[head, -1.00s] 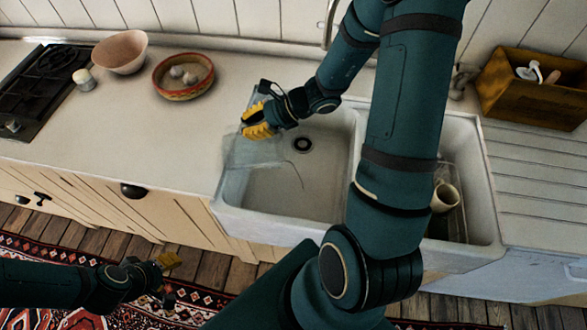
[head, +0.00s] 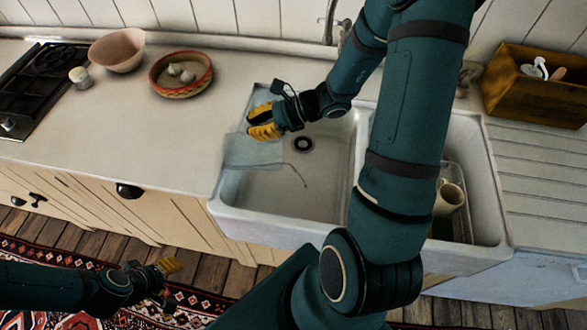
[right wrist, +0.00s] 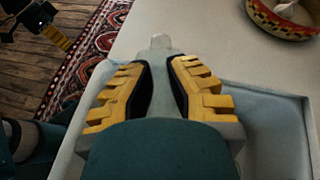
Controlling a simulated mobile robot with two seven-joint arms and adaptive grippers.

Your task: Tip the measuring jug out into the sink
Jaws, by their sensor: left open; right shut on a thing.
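The measuring jug (head: 252,152) is clear and hard to make out against the white sink (head: 325,236). It is over the left basin, near its left wall, and looks tilted. My right gripper (head: 262,121) is shut on it. In the right wrist view a clear part of the jug (right wrist: 160,42) shows beyond the fingers; the gripper hides the rest. I cannot tell whether anything is in the jug. My left gripper (head: 168,267) is open and empty, low in front of the cabinets above the rug. It also shows in the right wrist view (right wrist: 56,38).
A cream mug (head: 449,198) is in the right basin, partly behind my right arm. The tap (head: 331,22) is behind the sink. A red patterned bowl (head: 180,75), a pink bowl (head: 117,51) and the hob (head: 41,86) stand left. A wooden box (head: 532,88) is at right.

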